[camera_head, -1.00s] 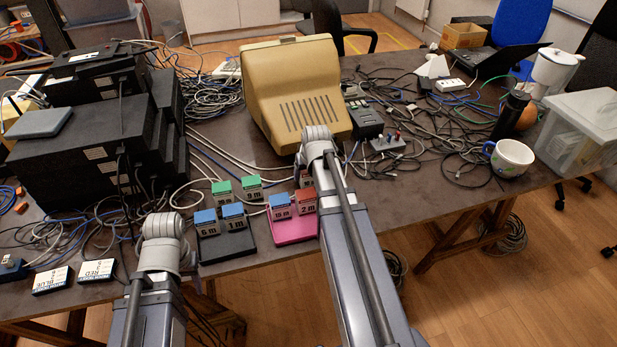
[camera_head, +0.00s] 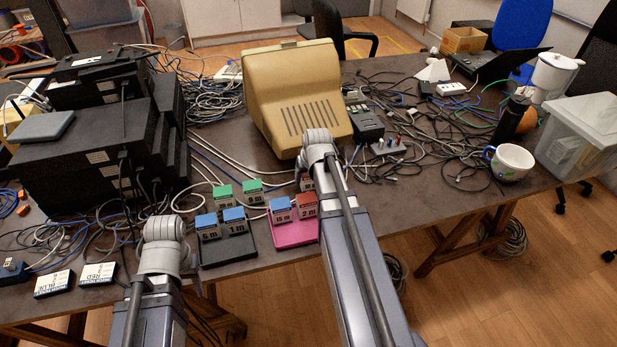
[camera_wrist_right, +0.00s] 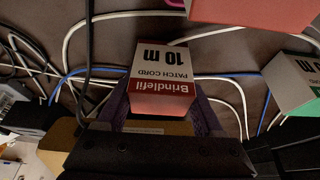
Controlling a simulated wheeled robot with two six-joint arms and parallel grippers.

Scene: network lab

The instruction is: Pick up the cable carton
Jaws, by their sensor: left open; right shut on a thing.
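My right gripper (camera_wrist_right: 160,112) is shut on a red and white cable carton (camera_wrist_right: 163,75) labelled "10 m patch cord", with a finger on each side of it. In the head view the right wrist and arm cover this gripper, and a carton (camera_head: 306,182) shows only partly beside the wrist. My left gripper (camera_head: 164,232) is at the left front, over the table edge near the black tray (camera_head: 230,252). It is open, with its fingers mostly hidden behind the wrist.
A pink tray (camera_head: 290,236) holds a blue carton (camera_head: 281,210) and a red carton (camera_head: 306,205). A beige monitor (camera_head: 297,95) stands behind the right wrist. Black equipment (camera_head: 85,155) is stacked at left. Loose cables cover much of the table. A mug (camera_head: 510,162) is at right.

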